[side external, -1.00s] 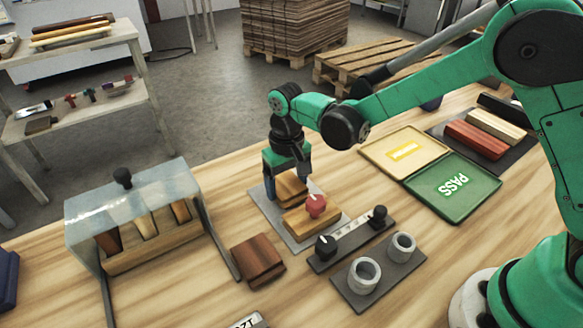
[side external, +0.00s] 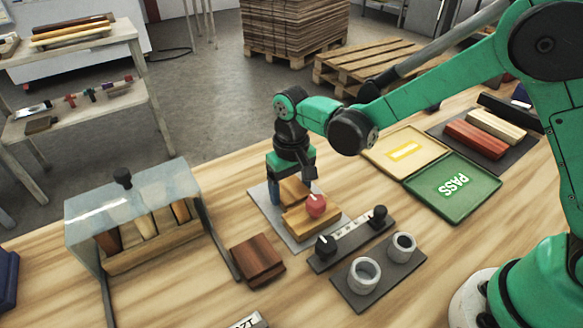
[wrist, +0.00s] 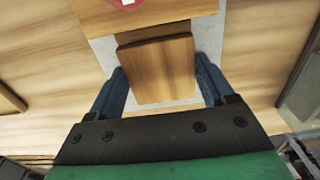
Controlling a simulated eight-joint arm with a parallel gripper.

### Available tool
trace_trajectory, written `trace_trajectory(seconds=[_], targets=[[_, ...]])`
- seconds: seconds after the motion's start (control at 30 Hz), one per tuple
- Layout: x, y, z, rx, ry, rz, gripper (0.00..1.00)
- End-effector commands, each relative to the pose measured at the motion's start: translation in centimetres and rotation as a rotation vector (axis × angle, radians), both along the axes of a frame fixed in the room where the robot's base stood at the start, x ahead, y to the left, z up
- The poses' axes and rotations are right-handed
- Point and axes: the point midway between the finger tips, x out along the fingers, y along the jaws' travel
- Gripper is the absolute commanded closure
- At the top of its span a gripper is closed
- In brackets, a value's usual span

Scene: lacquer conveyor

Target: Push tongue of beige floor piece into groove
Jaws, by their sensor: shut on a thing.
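The beige floor piece (side external: 294,188) lies flat on a grey plate (side external: 264,206). It also shows in the wrist view (wrist: 158,76), between my gripper's two blue fingers. My gripper (side external: 293,192) points down and is shut on this piece, one finger at each side. A second beige block (side external: 302,224) with a red knob (side external: 316,205) sits on the same plate, just ahead of the held piece. In the wrist view, a darker strip (wrist: 155,36) at the held piece's far edge meets or nearly meets that block. How deep the tongue sits in the groove is hidden.
A dark fixture (side external: 350,240) with knobs and a dark tray (side external: 345,289) with two grey cups stand to the right. A brown block stack (side external: 257,260) and a covered rack (side external: 133,205) stand left. A green PASS tray (side external: 475,205) lies at the back right.

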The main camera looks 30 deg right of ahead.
Motion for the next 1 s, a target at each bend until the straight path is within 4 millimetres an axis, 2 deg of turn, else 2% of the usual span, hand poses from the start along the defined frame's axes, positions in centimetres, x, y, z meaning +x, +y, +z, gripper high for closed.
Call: trace_trajectory(seconds=[0.37,0.4,0.47,0.77,1.0], targets=[[-1.0,0.0,0.0,0.000,0.000,0.001,0.78],[-1.0,0.0,0.0,0.000,0.000,0.001,0.19],[-1.0,0.0,0.0,0.000,0.000,0.000,0.02],[-1.0,0.0,0.4,0.000,0.000,0.000,0.00],[-1.0,0.0,3.6,0.000,0.000,0.000,0.00]])
